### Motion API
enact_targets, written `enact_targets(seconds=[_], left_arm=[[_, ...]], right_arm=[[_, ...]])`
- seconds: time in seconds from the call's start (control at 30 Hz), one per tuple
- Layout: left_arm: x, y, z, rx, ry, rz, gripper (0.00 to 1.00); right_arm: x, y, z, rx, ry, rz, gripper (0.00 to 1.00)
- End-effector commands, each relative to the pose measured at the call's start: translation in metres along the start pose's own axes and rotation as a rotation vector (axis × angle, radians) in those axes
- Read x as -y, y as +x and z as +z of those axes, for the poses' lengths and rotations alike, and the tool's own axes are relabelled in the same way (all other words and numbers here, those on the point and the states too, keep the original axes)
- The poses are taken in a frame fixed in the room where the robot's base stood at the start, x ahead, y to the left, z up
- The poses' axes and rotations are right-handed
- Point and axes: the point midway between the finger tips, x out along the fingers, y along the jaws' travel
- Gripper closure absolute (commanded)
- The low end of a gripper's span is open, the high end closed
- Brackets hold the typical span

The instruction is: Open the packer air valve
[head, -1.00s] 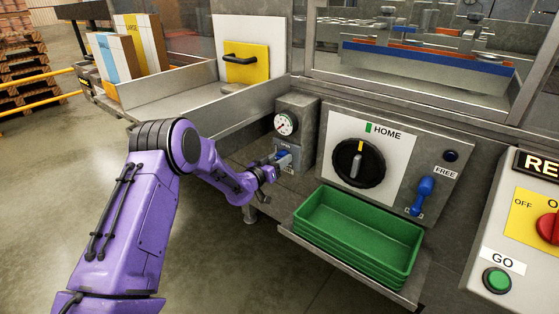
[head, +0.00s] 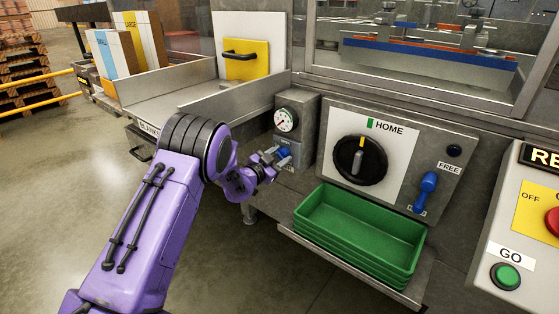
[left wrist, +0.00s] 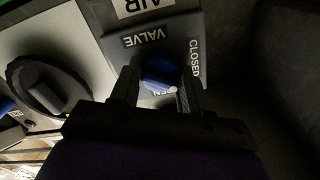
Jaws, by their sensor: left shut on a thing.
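The air valve is a small grey box below a pressure gauge, with a blue handle (head: 285,151). My left gripper (head: 276,157) is at the valve, coming from the lower left. In the left wrist view the blue handle (left wrist: 160,74) lies between the two fingers of my left gripper (left wrist: 160,85), which is shut on it. The valve plate (left wrist: 190,28) shows the words VALVE and CLOSED. The word OPEN is partly covered by the handle and fingers. My right gripper is not in view.
The gauge (head: 286,120) is just above the valve. To the right are a black dial (head: 361,161) marked HOME, a blue lever (head: 427,190) marked FREE, and stacked green trays (head: 358,235) on a shelf. A metal chute (head: 195,95) runs behind my arm.

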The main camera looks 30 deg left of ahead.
Motion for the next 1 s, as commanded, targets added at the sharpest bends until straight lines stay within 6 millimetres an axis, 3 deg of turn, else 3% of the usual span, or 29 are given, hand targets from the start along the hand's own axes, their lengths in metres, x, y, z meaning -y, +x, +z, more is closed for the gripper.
enact_targets(seconds=[0.6,1.0], left_arm=[[-0.002,0.000,0.004,0.001,0.581,0.001,0.85],[-0.001,0.000,0.003,0.001,0.849,0.001,0.85]], right_arm=[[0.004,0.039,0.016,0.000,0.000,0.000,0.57],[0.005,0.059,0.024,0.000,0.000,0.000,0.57]])
